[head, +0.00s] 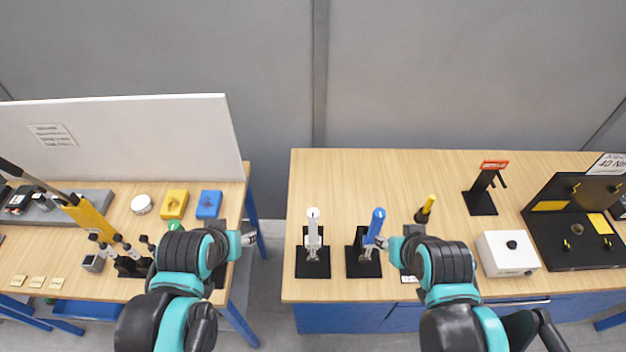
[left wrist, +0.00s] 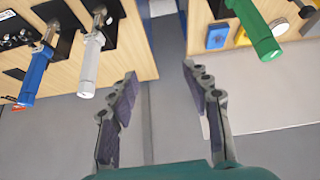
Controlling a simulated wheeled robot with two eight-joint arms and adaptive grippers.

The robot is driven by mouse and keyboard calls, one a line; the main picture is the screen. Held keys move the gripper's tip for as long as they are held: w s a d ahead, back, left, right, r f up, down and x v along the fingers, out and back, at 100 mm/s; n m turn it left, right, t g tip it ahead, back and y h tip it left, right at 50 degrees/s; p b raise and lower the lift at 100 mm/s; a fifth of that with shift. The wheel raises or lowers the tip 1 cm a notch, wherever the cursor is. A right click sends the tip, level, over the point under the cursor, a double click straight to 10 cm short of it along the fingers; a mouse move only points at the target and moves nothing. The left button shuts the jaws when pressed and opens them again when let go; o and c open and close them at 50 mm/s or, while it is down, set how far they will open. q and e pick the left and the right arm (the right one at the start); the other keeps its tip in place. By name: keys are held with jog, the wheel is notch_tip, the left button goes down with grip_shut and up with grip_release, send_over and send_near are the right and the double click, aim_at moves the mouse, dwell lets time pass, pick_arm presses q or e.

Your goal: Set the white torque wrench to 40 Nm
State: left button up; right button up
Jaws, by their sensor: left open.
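The white torque wrench (head: 313,224) stands upright in a black stand (head: 313,270) at the left side of the right-hand table. It also shows in the left wrist view (left wrist: 91,62). My left gripper (head: 250,238) is open and empty over the gap between the tables, left of the white wrench and apart from it. Its spread fingers also show in the left wrist view (left wrist: 160,88). My right gripper (head: 381,243) is at the blue wrench (head: 376,222); whether it touches or grips it cannot be told. The scale reading is too small to read.
A yellow-handled tool (head: 426,207) stands behind my right arm. A white box (head: 508,253) and a black panel (head: 570,228) lie farther right. The left table holds yellow (head: 174,203) and blue (head: 208,204) blocks.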

pick_arm(q)
notch_tip(320, 180, up, 9)
jog(key=w+d+n+g+p, duration=0.1)
jog(key=w+d+n+p, duration=0.15)
jog(key=p, duration=0.35)
jog(key=n+g, duration=0.6)
send_over(313, 212)
notch_tip(313, 212, down, 6)
jog(key=shift+r, duration=0.1)
jog(key=shift+d+f, duration=0.1)
jog(key=shift+f, duration=0.3)
notch_tip(313, 212, down, 6)
jog(key=shift+f, duration=0.1)
jog(key=shift+s+f, duration=0.1)
jog(key=shift+f, duration=0.25)
pick_arm(e)
notch_tip(313, 212, up, 8)
jog(key=shift+s, duration=0.15)
pick_arm(q)
grip_shut()
